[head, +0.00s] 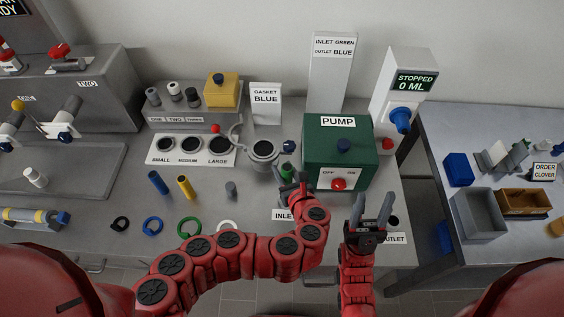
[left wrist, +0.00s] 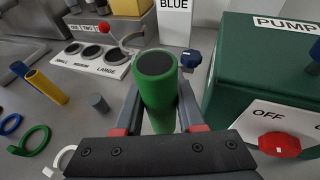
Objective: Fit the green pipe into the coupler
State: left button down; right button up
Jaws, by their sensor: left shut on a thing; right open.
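The green pipe (head: 287,170) is between the fingers of my left gripper (head: 293,186), in front of the pump. In the left wrist view the green pipe (left wrist: 158,100) stands roughly upright in the jaws (left wrist: 158,121), its dark round end facing the camera. Its lower end is hidden. The green pump (head: 325,140) has a red knob on its front. The INLET label (head: 283,215) is partly covered by my left arm. I cannot make out the coupler; the arm and gripper may hide it. My right gripper (head: 371,210) is open and empty near the OUTLET label (head: 394,238).
Blue (head: 158,182) and yellow (head: 186,187) pipes and a grey cylinder (head: 231,189) stand left of the gripper. Several coloured rings, including a green one (head: 188,226), lie in front. A grey pot (head: 263,151) and the three-hole plate (head: 166,158) are behind.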

pick_arm(q)
notch_tip(320, 180, down, 6)
jog(key=b, duration=0.5)
jog(key=shift+r+b, duration=0.15)
jog(key=shift+b, duration=0.25)
jog(key=shift+b, duration=0.45)
dwell(1.4)
jog(key=shift+f+b, duration=2)
jog(key=shift+f, duration=0.05)
jog(key=shift+c, duration=2.2)
grip_release()
jog(key=shift+s+r, duration=0.1)
